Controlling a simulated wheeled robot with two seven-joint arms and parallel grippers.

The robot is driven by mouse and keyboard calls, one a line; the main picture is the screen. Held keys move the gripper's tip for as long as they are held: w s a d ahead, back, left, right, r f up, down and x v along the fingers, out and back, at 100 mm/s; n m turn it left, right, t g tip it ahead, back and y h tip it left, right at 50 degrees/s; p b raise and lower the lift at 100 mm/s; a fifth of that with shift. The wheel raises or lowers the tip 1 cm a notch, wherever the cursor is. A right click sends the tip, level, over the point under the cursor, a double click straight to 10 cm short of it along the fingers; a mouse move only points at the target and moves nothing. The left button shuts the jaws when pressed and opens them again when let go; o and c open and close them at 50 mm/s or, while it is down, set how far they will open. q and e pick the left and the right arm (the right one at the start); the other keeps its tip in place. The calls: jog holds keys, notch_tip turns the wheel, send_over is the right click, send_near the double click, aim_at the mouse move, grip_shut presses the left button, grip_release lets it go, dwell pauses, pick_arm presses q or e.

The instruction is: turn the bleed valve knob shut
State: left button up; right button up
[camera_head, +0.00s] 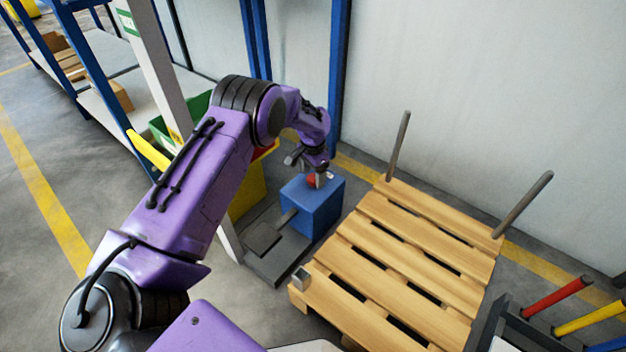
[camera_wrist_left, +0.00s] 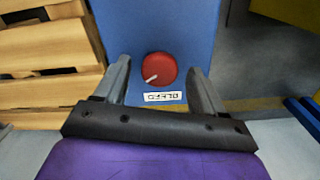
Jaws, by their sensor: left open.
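The bleed valve knob (camera_wrist_left: 160,68) is a red round knob with a pale pointer mark, on top of a blue box (camera_wrist_left: 130,22). In the left wrist view the pointer aims toward the lower left. A white label (camera_wrist_left: 162,96) with dark characters lies beside the knob. My left gripper (camera_wrist_left: 160,75) is open, with one finger on each side of the knob and gaps visible. In the head view the left gripper (camera_head: 314,178) is above the blue box (camera_head: 312,210), and the red knob (camera_head: 312,181) is partly hidden by it. My right gripper is not in view.
A wooden pallet (camera_head: 400,258) with upright grey posts stands right of the blue box. A grey base with a pedal-like plate (camera_head: 263,238) lies in front of the box. Blue shelving (camera_head: 100,75) and a green bin (camera_head: 185,120) are at left. Red and yellow bars (camera_head: 557,297) are at lower right.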

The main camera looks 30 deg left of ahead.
pick_arm(q)
jog(key=shift+f, duration=0.25)
jog(key=c, duration=1.1)
jog(key=shift+o, duration=0.2)
